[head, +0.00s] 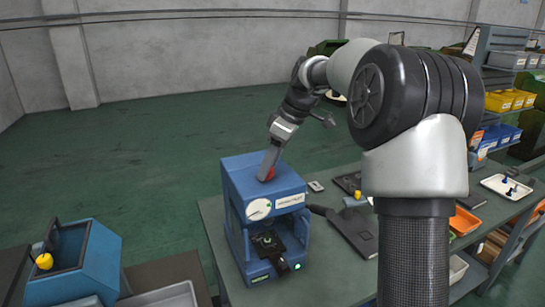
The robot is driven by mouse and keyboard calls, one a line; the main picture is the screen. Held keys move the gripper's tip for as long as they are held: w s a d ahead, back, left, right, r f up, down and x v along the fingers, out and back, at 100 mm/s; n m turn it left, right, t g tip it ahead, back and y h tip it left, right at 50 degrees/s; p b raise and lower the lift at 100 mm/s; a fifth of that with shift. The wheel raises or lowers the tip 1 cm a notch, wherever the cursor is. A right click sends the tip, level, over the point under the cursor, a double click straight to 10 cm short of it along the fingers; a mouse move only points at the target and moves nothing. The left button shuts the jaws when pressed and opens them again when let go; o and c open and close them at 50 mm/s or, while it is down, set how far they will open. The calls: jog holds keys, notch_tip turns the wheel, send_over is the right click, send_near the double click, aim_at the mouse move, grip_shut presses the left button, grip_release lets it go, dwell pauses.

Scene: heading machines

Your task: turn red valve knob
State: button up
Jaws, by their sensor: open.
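A blue machine (234,195) with a white dial gauge (258,209) on its front stands on the grey workbench (335,285). A small red knob (271,174) sits on top of the machine, partly hidden by my gripper. My gripper (264,178) reaches down from above, with its fingertips at the knob. It is open. I cannot tell from this view whether the fingers touch the knob or straddle it.
A black flat tool (352,230) and small parts lie on the bench right of the machine. A blue box (85,265) with a yellow knob (44,261) stands at lower left. Shelves with yellow bins (505,101) stand at right. My arm covers the middle right.

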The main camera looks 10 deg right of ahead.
jog(key=p+v, duration=0.1)
jog(key=v, duration=1.6)
jog(key=shift+d, duration=0.2)
jog(key=shift+s+r, duration=0.1)
jog(key=s+a+f+m+t+h, duration=0.1)
jog(key=s+a+f+m, duration=0.1)
jog(key=s, duration=0.8)
jog(key=s+a+f+m+t+h, duration=0.1)
jog(key=s+f+m, duration=0.4)
jog(key=s, duration=0.5)
jog(key=s+a+f+m+t+h, duration=0.1)
jog(key=s+a+f+m, duration=0.2)
jog(key=s+f, duration=0.4)
jog(key=s+m, duration=0.1)
jog(key=s, duration=0.2)
jog(key=shift+a+h, duration=0.15)
jog(key=shift+h, duration=0.15)
jog(key=shift+r, duration=0.1)
